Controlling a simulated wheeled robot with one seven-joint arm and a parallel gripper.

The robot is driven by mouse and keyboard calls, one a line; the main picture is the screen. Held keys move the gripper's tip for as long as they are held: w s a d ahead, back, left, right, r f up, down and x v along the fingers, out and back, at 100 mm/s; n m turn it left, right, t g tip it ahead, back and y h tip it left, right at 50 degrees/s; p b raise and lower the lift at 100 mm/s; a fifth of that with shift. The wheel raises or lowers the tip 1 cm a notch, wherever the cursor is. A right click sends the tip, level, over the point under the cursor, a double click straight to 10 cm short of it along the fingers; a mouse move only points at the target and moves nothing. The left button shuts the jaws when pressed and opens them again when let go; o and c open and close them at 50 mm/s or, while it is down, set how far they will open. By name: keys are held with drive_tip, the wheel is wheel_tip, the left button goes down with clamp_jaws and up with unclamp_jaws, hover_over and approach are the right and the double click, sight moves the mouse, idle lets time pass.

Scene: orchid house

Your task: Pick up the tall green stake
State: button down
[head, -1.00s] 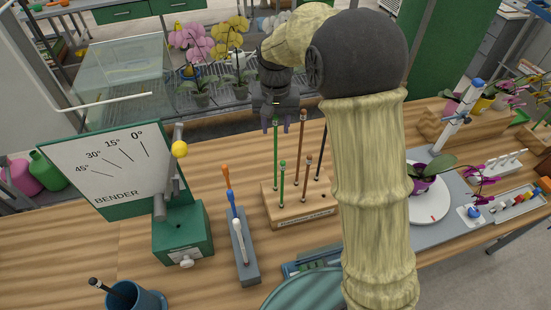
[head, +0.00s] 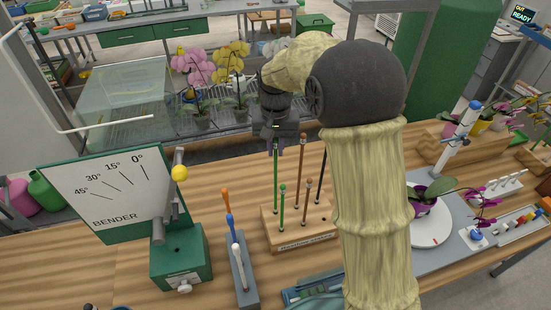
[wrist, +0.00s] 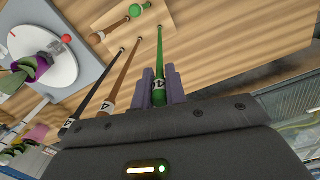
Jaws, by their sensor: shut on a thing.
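The tall green stake (head: 275,180) stands upright in a wooden block (head: 297,236) on the bench. My gripper (head: 276,144) is above the block, with its fingers at the stake's top end. In the wrist view the purple fingers (wrist: 160,90) are shut on the green stake (wrist: 159,62), one on each side of it. The stake's foot still shows at the block. A short green stake (head: 282,205), a brown stake and a black stake (head: 321,165) stand in the same block, close by.
A green bender (head: 181,255) with an angle board stands to the left. A grey holder (head: 241,270) with coloured tools is between it and the block. A potted orchid on a white turntable (head: 430,228) is to the right. Orchids stand behind.

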wheel_tip(320, 180, up, 28)
drive_tip(key=p, duration=0.1)
drive_tip(key=shift+f, duration=0.15)
idle(0.5)
drive_tip(key=c, duration=2.1)
unclamp_jaws()
clamp_jaws()
